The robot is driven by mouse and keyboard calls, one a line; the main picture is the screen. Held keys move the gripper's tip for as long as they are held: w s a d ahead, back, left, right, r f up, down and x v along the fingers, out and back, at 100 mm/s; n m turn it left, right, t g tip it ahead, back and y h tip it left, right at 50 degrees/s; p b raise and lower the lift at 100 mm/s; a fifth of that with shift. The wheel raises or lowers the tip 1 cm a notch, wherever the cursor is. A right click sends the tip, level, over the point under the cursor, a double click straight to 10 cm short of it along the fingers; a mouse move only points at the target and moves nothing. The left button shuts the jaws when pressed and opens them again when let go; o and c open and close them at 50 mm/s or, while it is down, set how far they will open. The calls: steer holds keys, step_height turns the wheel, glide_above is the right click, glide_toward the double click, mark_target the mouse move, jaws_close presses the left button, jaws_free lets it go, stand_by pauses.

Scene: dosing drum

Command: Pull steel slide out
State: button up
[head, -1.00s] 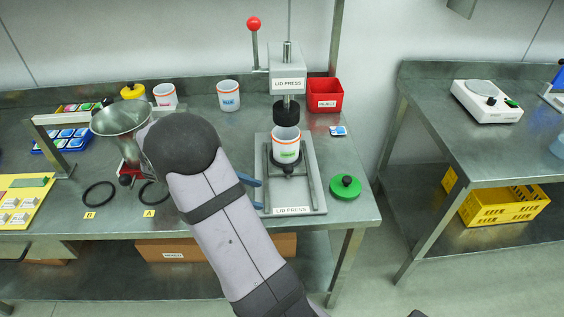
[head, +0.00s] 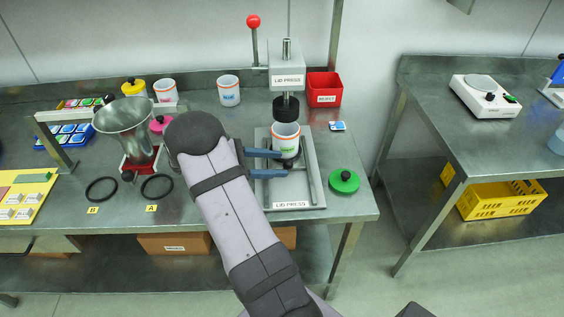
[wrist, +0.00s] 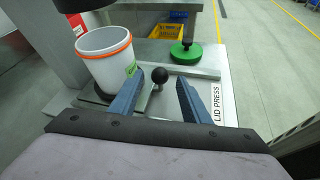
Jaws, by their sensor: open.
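The steel slide (wrist: 92,98) lies in the base of the lid press (head: 291,204), low between its rails. A white tub with an orange rim (head: 285,138) stands upright on it, below the black press head (head: 286,108). The slide's round black knob (wrist: 160,76) stands on a short stem in front of the tub (wrist: 105,58). My gripper (head: 283,163) is open, its blue fingers either side of the knob. In the wrist view the knob shows between and just beyond the fingertips (wrist: 158,79); I cannot tell whether they touch it.
A green lid with a black knob (head: 344,181) lies right of the press. A red reject bin (head: 324,89) stands behind it. The steel hopper (head: 124,115) and two black rings (head: 157,187) are left of my arm. The bench front edge is close.

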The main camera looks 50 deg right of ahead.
steer(key=shift+x, duration=1.35)
jaws_close()
steer(key=s+a+p, duration=0.2)
steer(key=s+a, duration=0.7)
steer(key=a, duration=0.1)
steer(key=shift+s+p, duration=0.35)
steer(key=shift+s+f, duration=0.1)
jaws_free()
steer(key=shift+a, duration=0.1)
